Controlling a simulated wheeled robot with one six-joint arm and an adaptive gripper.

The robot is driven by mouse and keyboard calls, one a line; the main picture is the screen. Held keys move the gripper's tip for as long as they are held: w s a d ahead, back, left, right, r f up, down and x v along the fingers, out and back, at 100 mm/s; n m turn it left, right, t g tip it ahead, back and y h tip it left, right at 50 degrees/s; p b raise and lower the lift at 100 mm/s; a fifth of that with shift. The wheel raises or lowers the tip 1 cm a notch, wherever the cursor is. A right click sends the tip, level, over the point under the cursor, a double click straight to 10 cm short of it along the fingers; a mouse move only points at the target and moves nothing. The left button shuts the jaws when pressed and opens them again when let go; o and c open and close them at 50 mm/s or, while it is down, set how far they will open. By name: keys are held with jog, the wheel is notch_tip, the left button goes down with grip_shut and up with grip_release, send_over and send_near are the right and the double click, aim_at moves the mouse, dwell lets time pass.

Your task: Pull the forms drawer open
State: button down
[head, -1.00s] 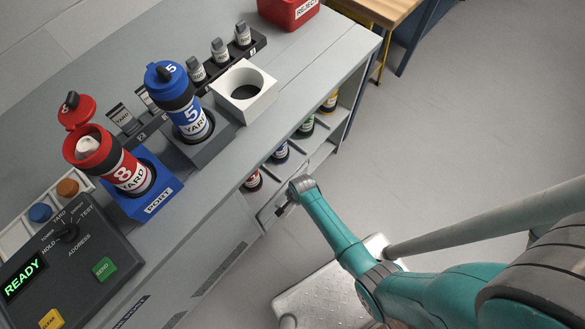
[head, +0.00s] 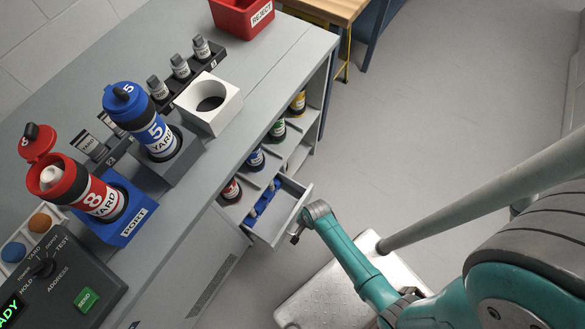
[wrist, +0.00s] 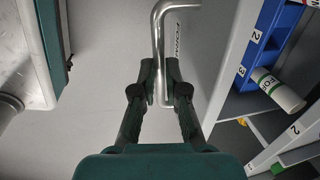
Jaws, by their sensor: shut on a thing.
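The forms drawer (head: 287,224) stands open under the bench, pulled out toward me, with a blue divided insert (head: 262,200) inside. My gripper (head: 297,234) is at the drawer's front. In the wrist view my gripper (wrist: 163,92) is shut on the bent metal drawer handle (wrist: 158,35), with a finger on each side of the bar. The blue insert, with numbered labels, and a white cylinder (wrist: 278,89) show beyond the front there.
Shelf cubbies beside the drawer hold several coloured tubes (head: 256,158). On the bench stand a red tube (head: 92,193), a blue tube (head: 150,127), a white socket block (head: 218,118) and a control panel (head: 55,275). Open floor (head: 420,110) lies to the right.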

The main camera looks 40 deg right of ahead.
jog(key=s+d, duration=0.2)
jog(key=s, duration=0.4)
jog(key=shift+w, duration=0.1)
jog(key=c, duration=1.2)
grip_release()
notch_tip(320, 180, up, 12)
jog(key=s, duration=0.2)
jog(key=shift+d, duration=0.3)
jog(key=shift+f, duration=0.1)
